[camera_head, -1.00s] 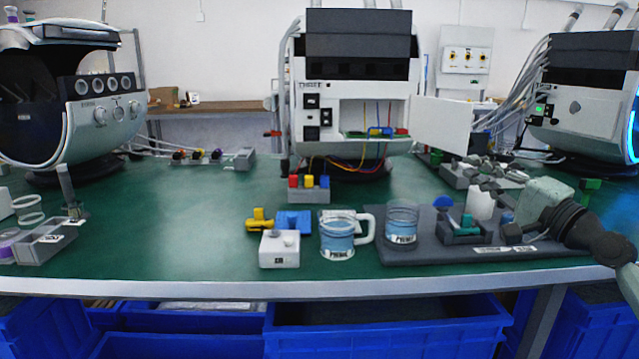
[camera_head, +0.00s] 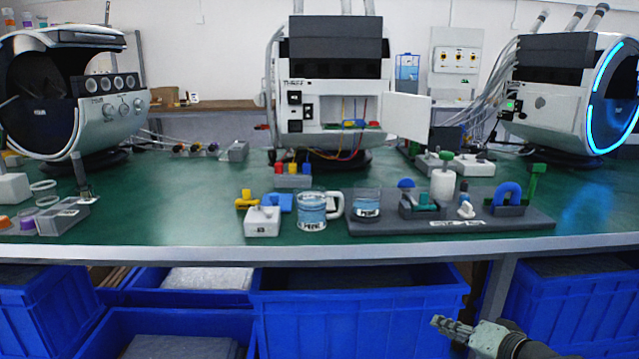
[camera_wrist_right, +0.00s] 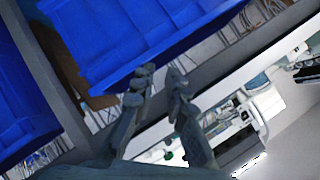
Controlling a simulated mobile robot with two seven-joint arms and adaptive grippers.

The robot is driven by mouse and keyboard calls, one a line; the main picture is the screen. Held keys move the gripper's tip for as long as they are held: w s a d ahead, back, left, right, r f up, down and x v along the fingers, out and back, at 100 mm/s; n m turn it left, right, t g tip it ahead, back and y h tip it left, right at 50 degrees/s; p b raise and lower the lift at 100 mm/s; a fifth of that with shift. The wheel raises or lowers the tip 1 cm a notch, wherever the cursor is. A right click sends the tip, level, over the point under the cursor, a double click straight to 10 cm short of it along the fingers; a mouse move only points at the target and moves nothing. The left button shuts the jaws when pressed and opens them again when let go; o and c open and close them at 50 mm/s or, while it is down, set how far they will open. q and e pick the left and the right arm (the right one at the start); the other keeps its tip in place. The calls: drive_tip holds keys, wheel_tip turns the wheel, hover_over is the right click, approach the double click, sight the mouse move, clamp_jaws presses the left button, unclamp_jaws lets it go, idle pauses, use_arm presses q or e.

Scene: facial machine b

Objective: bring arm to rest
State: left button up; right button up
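My right gripper (camera_head: 440,322) is in front of the bench, below its front edge and before the blue bins. It is empty. In the right wrist view its two fingers (camera_wrist_right: 162,78) stand a little apart with nothing between them. My right arm comes in from the bottom right of the head view. My left gripper is not in view.
The green bench (camera_head: 200,222) holds a dark board (camera_head: 400,226) with several small parts, a glass mug (camera_head: 311,211) and a white block (camera_head: 262,221). Machines stand behind. Blue bins (camera_head: 355,310) sit below the bench edge, close to the gripper.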

drive_tip(key=s+f+n+g+h, duration=0.3)
drive_tip(key=s+f+n+g, duration=0.1)
drive_tip(key=s+f, duration=1.1)
drive_tip(key=s+d+f+n+g+h, duration=0.1)
drive_tip(key=s+f+n+g+h, duration=0.2)
drive_tip(key=s+f, duration=0.7)
drive_tip(key=s+g, duration=0.1)
drive_tip(key=s, duration=0.3)
drive_tip(key=shift+d+g, duration=0.4)
drive_tip(key=shift+f, duration=0.1)
